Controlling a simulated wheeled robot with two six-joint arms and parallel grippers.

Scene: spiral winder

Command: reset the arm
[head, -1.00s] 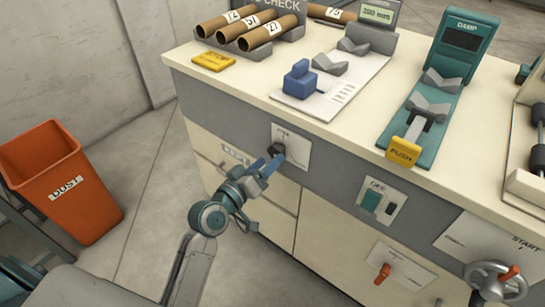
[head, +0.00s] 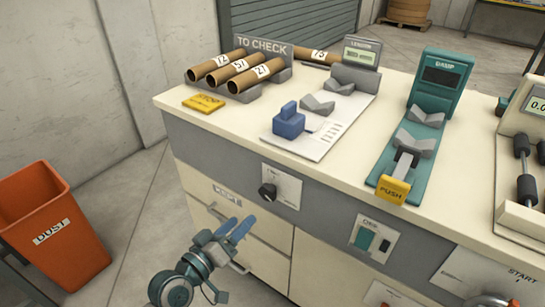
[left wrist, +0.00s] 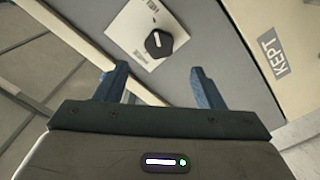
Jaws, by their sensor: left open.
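My left gripper (head: 236,230) is open and empty in front of the cabinet, below and left of a black knob (head: 268,192) on a white plate. In the left wrist view the two blue fingers of the left gripper (left wrist: 163,88) stand apart, with the knob (left wrist: 159,44) beyond and between them, not touched. My right gripper is not in view.
The cabinet (head: 330,195) carries a TO CHECK rack (head: 262,50) with cardboard tubes, a length gauge (head: 361,55), a damp meter (head: 443,80) and a yellow plate (head: 204,103). A KEPT drawer (head: 227,195) is near the gripper.

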